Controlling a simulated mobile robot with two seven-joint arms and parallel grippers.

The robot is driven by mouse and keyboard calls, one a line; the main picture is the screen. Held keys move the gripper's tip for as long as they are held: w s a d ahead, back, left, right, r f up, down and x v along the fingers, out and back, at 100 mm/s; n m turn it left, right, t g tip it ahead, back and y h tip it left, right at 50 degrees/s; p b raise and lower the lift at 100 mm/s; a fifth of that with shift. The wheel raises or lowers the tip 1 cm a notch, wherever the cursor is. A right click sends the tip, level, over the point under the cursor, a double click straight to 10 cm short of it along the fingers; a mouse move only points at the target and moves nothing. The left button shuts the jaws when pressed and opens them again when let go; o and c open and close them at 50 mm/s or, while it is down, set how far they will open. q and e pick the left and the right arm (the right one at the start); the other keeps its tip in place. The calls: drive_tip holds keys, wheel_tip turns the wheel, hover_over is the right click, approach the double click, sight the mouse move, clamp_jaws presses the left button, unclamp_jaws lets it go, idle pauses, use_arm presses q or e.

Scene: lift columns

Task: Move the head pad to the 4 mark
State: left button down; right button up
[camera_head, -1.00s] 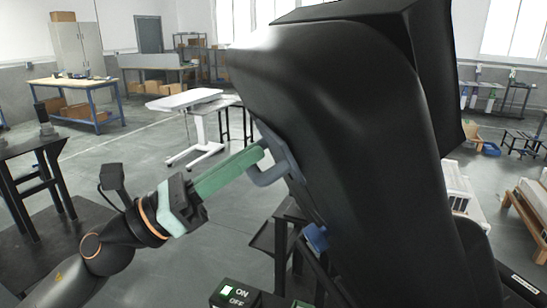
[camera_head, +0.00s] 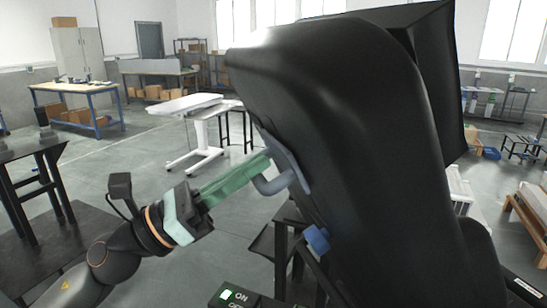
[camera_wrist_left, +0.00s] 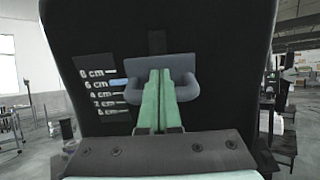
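The head pad (camera_head: 330,110) is a large black padded block filling the middle and right of the head view. A grey-blue U-shaped handle (camera_head: 270,187) on a plate is fixed to its side. In the left wrist view the handle (camera_wrist_left: 133,96) stands out from a black panel. A white scale (camera_wrist_left: 97,95) runs from 0 to 8 cm. A blue pointer (camera_wrist_left: 118,82) lies about level with the 6 mark. My left gripper (camera_head: 265,160) has its green fingers close together at the handle, tips near its plate (camera_wrist_left: 158,72). They cover the bar's middle; no held part shows between them. My right gripper is out of view.
A blue knob (camera_head: 317,240) sits on the frame below the pad. A control box with an ON/OFF label (camera_head: 237,297) is at the bottom. A white-topped table (camera_head: 185,104) and workbenches (camera_head: 75,88) stand farther back. Open floor lies between them.

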use_arm(q)
drive_tip(key=shift+w+d+f+b, duration=0.1)
drive_tip(key=shift+d+f+b, duration=0.2)
drive_tip(key=shift+f, duration=0.2)
drive_tip(key=shift+w+d+f+b, duration=0.1)
drive_tip(key=shift+d+f+b, duration=0.05)
drive_tip(key=shift+f+b, duration=0.3)
idle(0.4)
idle(0.3)
drive_tip(key=shift+s+a+r+p, duration=0.15)
drive_tip(key=shift+a+r+p, duration=0.2)
drive_tip(key=shift+r+p, duration=0.35)
drive_tip(key=b+v, duration=0.9)
idle(0.7)
idle(0.4)
